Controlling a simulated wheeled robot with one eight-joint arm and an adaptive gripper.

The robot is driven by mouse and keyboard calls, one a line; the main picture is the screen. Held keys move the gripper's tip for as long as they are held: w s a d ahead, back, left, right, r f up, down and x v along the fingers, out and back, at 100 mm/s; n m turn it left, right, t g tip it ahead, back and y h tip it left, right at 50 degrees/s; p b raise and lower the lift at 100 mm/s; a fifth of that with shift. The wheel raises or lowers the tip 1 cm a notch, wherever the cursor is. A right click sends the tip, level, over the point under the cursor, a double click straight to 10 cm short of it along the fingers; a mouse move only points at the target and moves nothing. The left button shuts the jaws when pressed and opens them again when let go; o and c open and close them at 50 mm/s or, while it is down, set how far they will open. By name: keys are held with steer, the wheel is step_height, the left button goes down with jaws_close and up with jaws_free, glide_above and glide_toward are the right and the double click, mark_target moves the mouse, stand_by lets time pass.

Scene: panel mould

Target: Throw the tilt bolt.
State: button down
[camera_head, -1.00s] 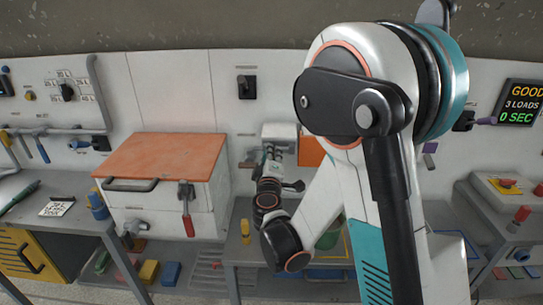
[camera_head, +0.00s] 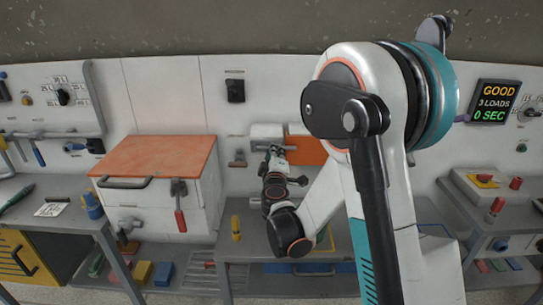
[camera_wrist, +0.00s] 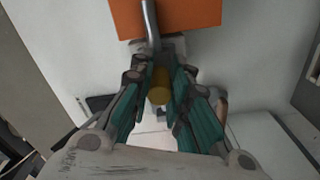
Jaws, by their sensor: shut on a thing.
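My gripper (camera_head: 275,153) is at the back wall, just in front of a pale grey block (camera_head: 264,132) beside an orange panel (camera_head: 306,150). In the wrist view my gripper (camera_wrist: 160,78) has its teal-padded fingers closed on a yellow cylindrical knob (camera_wrist: 160,88). A grey rod (camera_wrist: 150,22) runs up from the knob across the orange panel (camera_wrist: 190,15). The knob and rod may be the tilt bolt's handle; no label is readable. The fingers and arm hide the knob in the head view.
A white cabinet with an orange top (camera_head: 155,156) and a red-handled lever (camera_head: 180,215) stands to the left. A black wall switch (camera_head: 236,91) is above. A display (camera_head: 496,102) at right reads GOOD, 3 LOADS, 0 SEC. A yellow peg (camera_head: 236,228) stands on the grey bench (camera_head: 245,250).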

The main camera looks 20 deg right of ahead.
steer(key=shift+d, duration=0.1)
steer(key=c, duration=1.5)
jaws_free()
steer(key=shift+d, duration=0.2)
steer(key=shift+a, duration=0.1)
steer(key=shift+s+a, duration=0.1)
steer(key=shift+s, duration=0.15)
steer(key=v, duration=1.1)
steer(key=shift+s+a, duration=0.1)
steer(key=shift+s, duration=0.15)
